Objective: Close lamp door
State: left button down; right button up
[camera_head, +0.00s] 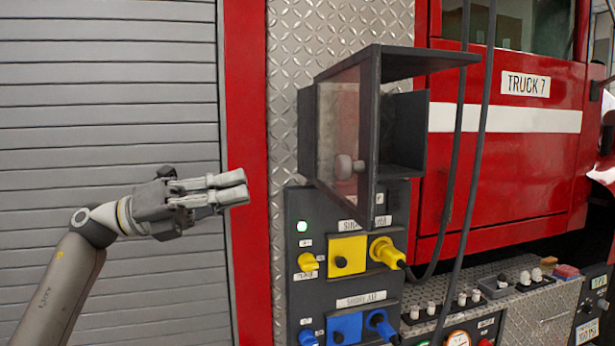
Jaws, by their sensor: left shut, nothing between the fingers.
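The lamp door (338,115) is a see-through pane in a dark frame, on the dark lamp box (405,130) at the picture's middle. It stands open, angled away from the box, whose inside shows to its right. A pale round knob (345,167) shows at the pane's lower part; I cannot tell whether it is on the pane or behind it. My left gripper (245,187) is shut and empty. Its fingertips point right, in front of the red post, left of the door and apart from it. My right gripper is not in view.
Below the box is a panel with yellow plugs (384,252) and blue plugs (380,325). Dark hoses (470,150) hang right of the box. A grey shutter (110,100) fills the left, with free room around my left gripper.

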aim_at(369, 135)
pick_arm(q)
jog(key=s+r+m+t+y, duration=0.1)
jog(key=s+r+m+y, duration=0.25)
jog(key=s, duration=0.45)
jog(key=s+r+m+y, duration=0.3)
jog(key=s+r+y, duration=0.1)
jog(key=s, duration=0.3)
jog(key=r+p+x, duration=0.1)
jog(key=p+x, duration=0.4)
jog(key=x, duration=0.7)
jog(key=shift+w+d+r, duration=0.25)
jog(key=shift+w+d, duration=0.1)
jog(key=shift+d, duration=0.3)
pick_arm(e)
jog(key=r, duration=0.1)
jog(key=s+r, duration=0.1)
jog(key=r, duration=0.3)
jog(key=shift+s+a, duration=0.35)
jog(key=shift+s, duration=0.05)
pick_arm(q)
jog(key=shift+h, duration=0.25)
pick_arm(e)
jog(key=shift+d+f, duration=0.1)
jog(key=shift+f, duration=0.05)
